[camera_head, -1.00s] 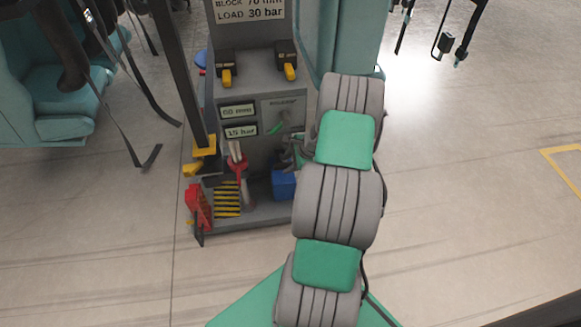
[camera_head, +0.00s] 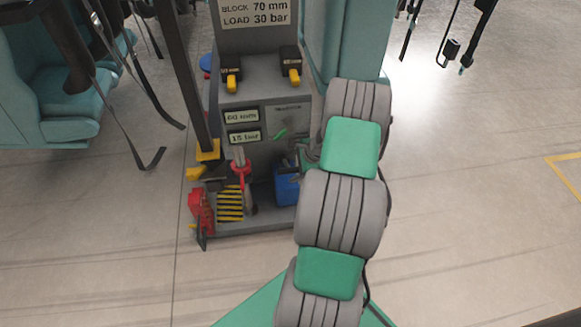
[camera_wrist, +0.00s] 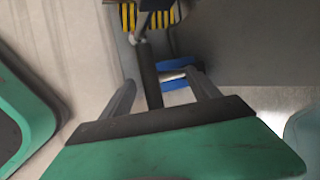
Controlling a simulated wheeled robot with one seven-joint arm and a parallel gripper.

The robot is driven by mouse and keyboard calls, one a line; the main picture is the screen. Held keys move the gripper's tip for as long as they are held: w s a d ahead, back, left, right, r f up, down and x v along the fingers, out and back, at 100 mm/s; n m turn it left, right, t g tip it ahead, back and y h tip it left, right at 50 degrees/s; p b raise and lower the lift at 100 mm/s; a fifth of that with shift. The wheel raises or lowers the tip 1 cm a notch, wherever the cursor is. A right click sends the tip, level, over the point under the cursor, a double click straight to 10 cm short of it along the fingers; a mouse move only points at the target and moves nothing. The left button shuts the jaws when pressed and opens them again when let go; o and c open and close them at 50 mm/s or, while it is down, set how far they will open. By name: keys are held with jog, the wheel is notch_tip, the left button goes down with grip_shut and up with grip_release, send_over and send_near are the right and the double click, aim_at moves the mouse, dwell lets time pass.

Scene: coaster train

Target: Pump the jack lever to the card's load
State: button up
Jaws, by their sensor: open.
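The card (camera_head: 254,13) at the top of the grey station reads BLOCK 70 mm and LOAD 30 bar. Below it, one display (camera_head: 241,117) reads 60 mm and another (camera_head: 244,137) reads 15 bar. In the wrist view, a dark rod (camera_wrist: 150,80), apparently the jack lever, stands between the two spread fingers of my gripper (camera_wrist: 160,78). The fingers are apart, with gaps on both sides of the rod. In the head view my gripper is mostly hidden behind my arm, so contact with the lever cannot be told there.
A red part (camera_head: 201,210) and a yellow-black striped plate (camera_head: 230,204) sit low on the station. A blue box (camera_head: 286,186) stands beside them. Teal seats (camera_head: 65,95) stand at left. The floor at right is clear.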

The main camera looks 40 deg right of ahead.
jog(key=v, duration=0.2)
jog(key=shift+s+d+r+p, duration=0.1)
jog(key=shift+d+r+p, duration=0.05)
jog(key=shift+r+p, duration=0.15)
jog(key=s+d+p, duration=0.2)
jog(key=s+d, duration=0.1)
jog(key=s, duration=0.8)
jog(key=shift+f, duration=0.4)
jog(key=shift+d, duration=0.1)
jog(key=shift+c, duration=0.4)
